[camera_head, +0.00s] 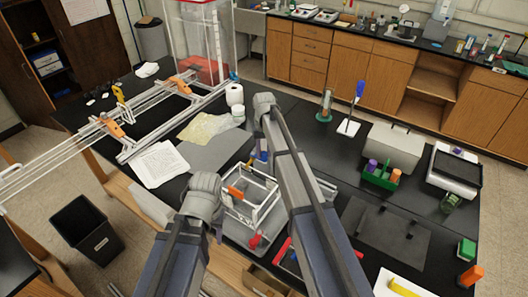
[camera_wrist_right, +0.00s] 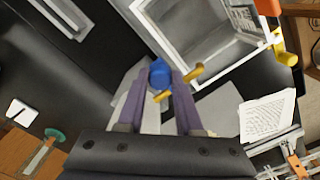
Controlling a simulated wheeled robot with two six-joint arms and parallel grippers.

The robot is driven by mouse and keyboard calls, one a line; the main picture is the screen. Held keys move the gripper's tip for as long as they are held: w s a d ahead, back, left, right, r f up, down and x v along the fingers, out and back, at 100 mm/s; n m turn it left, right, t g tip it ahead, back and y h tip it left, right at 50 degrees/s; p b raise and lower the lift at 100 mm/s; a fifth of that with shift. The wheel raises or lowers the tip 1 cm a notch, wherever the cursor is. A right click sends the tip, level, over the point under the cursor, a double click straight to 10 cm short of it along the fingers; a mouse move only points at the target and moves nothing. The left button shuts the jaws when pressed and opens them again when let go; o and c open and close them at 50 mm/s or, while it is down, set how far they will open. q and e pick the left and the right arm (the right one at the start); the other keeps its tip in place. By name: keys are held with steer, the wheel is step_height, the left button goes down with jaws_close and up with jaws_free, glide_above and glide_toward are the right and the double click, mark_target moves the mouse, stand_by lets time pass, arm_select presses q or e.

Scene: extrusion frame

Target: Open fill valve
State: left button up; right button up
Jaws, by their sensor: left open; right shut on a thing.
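A white-framed open box (camera_head: 262,214) stands on the black bench, with orange, red and blue fittings on it. My right gripper (camera_wrist_right: 160,82) is shut on a blue valve knob (camera_wrist_right: 159,72), with its purple fingers on either side. Yellow lever-like pieces (camera_wrist_right: 194,74) show beside the knob and one finger, close to the box's wall. In the head view a blue piece (camera_head: 263,156) shows past my right wrist, at the box's far side. My left gripper (camera_head: 212,204) is open at the box's left side; its fingers are mostly hidden by the wrist.
A long rail assembly with orange brackets (camera_head: 117,130) lies to the left, and paper sheets (camera_head: 160,163) lie in front of it. A green caddy (camera_head: 380,176) and a grey box (camera_head: 394,146) stand to the right. Bare black bench shows between them and my right arm.

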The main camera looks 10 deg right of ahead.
jaws_close()
steer(key=m, duration=0.1)
steer(key=a+m, duration=0.1)
steer(key=shift+s+m, duration=0.3)
steer(key=shift+s, duration=0.1)
steer(key=shift+s+a+m, duration=0.1)
steer(key=shift+a+m, duration=0.6)
steer(key=shift+m, duration=0.95)
steer(key=shift+s+a+m, duration=0.1)
steer(key=shift+a+m, duration=0.65)
steer(key=shift+m, duration=0.95)
steer(key=shift+a+m, duration=0.7)
steer(key=shift+m, duration=0.95)
